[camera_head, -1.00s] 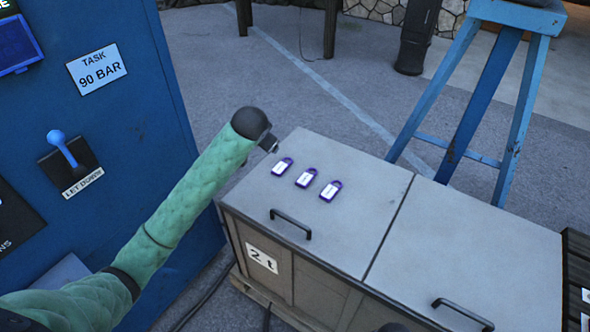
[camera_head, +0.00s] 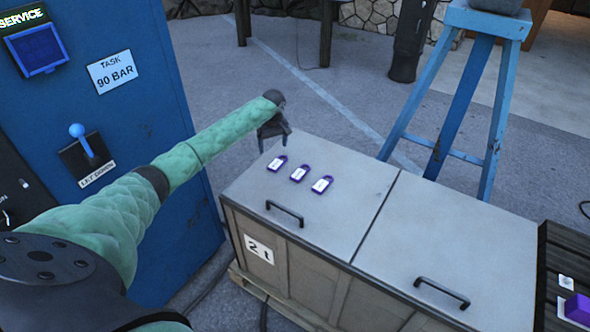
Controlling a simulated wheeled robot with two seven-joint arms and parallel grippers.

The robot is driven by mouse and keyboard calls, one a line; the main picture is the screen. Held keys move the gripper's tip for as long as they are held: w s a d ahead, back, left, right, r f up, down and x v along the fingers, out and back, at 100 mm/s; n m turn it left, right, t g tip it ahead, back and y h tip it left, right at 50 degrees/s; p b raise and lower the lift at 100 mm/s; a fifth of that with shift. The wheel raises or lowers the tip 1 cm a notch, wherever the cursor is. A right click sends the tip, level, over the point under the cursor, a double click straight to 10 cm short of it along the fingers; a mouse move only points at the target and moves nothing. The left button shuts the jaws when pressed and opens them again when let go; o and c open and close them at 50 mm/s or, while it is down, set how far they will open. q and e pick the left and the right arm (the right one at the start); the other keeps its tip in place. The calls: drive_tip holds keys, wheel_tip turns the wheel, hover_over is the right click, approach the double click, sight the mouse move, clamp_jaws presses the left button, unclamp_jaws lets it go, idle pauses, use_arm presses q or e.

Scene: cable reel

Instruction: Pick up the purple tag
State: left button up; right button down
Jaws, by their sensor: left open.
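Three purple tags with white labels lie in a row on the grey lid of a chest: a left one (camera_head: 277,164), a middle one (camera_head: 299,174) and a right one (camera_head: 321,184). My left gripper (camera_head: 274,146) points down just behind and above the left tag, near the lid's far left corner. Its dark fingers are apart with nothing between them. The gap between fingertips and lid is hard to judge. My right gripper is out of view.
The chest lid (camera_head: 340,225) is otherwise clear except for two black handles, the nearer-left one (camera_head: 285,212) in front of the tags. A blue machine (camera_head: 165,220) with a lever stands left. A blue trestle (camera_head: 461,110) stands behind. A purple object (camera_head: 578,308) sits at the right edge.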

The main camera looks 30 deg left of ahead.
sight(276, 163)
use_arm(q)
drive_tip(key=shift+s+d+f+n, duration=0.1)
drive_tip(key=shift+d+f+n, duration=0.2)
drive_tip(key=shift+n, duration=0.7)
drive_tip(key=shift+s+d+r+n+h, duration=0.1)
drive_tip(key=shift+d+n+h, duration=0.3)
drive_tip(key=shift+n, duration=0.3)
drive_tip(key=shift+f+n, duration=0.2)
drive_tip(key=shift+n, duration=1.4)
drive_tip(key=shift+f+p, duration=0.3)
drive_tip(key=shift+f, duration=1.05)
drive_tip(key=f, duration=0.1)
drive_tip(key=f+p, duration=0.2)
drive_tip(key=shift+w+a+f, duration=0.25)
drive_tip(key=shift+a+f, duration=0.05)
drive_tip(key=shift+f, duration=0.7)
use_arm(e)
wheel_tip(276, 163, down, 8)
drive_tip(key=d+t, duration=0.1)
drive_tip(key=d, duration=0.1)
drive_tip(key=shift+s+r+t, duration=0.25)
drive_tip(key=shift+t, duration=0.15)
